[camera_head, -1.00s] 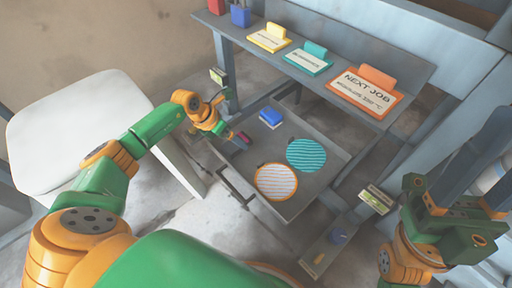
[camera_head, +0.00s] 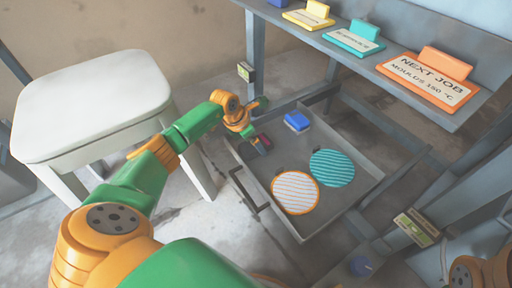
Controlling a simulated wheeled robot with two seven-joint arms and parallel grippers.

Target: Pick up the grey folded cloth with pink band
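A small dark item with a dull pink-red patch (camera_head: 264,139) lies at the left side of the open grey drawer (camera_head: 311,222). It may be the grey folded cloth with pink band, but it is too small and partly covered to be sure. My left gripper (camera_head: 257,144) reaches in from the left, pointing down right beside this item; whether they touch is unclear. Its fingers are too small and hidden to show whether they are open. My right gripper is out of view.
In the drawer are a blue block-like item (camera_head: 297,121), a teal striped disc (camera_head: 332,168) and an orange-rimmed striped disc (camera_head: 295,193). A shelf above holds yellow, teal and orange signs (camera_head: 428,80). A white stool (camera_head: 95,105) stands left.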

